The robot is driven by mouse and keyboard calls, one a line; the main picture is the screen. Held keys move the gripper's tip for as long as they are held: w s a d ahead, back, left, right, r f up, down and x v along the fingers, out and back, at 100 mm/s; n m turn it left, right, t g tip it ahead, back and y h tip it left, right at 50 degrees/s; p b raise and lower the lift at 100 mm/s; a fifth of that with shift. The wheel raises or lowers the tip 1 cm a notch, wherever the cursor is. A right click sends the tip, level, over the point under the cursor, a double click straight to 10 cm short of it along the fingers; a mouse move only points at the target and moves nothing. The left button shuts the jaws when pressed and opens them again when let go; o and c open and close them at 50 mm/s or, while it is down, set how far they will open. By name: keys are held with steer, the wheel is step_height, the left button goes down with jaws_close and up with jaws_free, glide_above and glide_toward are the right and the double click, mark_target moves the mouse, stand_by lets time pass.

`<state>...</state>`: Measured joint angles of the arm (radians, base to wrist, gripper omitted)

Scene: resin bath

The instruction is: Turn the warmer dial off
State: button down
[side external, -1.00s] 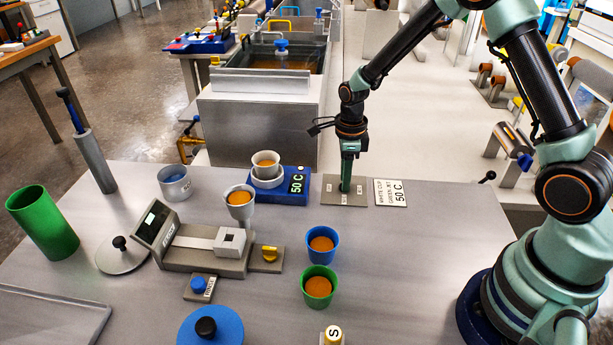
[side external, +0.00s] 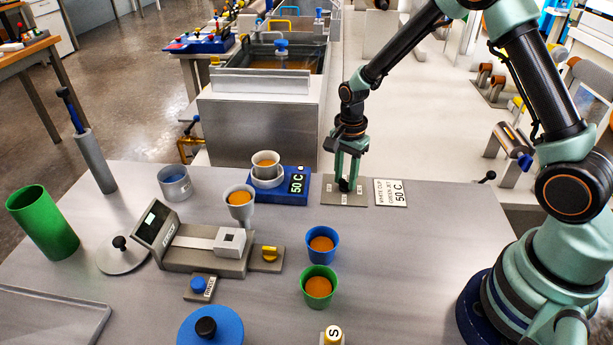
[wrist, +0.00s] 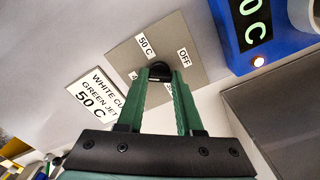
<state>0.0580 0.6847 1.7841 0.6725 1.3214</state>
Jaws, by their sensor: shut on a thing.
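The warmer's black dial (wrist: 160,70) stands on a grey plate (wrist: 190,45), with "50 C" and "OFF" labels and others partly hidden by my fingers. My gripper (wrist: 159,76) is shut on the dial, one green finger on each side. In the side view my gripper (side external: 345,184) points straight down at the dial plate (side external: 330,200). I cannot tell which label the dial points to. The blue warmer (side external: 272,197) is left of the plate and its display reads "50 C". A small light (wrist: 257,62) glows on it in the wrist view.
A white cup (side external: 265,159) of amber liquid sits in the warmer. A card (side external: 390,193) reading "50 C" lies right of the plate. Blue (side external: 335,253) and green (side external: 330,292) cups stand nearer the front.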

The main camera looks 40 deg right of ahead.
steer(key=n, duration=0.5)
steer(key=shift+r+n, duration=0.1)
steer(key=shift+n, duration=0.2)
steer(key=n, duration=1)
steer(key=shift+n, duration=0.4)
steer(key=n, duration=0.5)
steer(key=shift+n, duration=0.3)
steer(key=n, duration=1)
steer(key=shift+n, duration=0.4)
steer(key=n, duration=0.5)
steer(key=shift+n, duration=2.4)
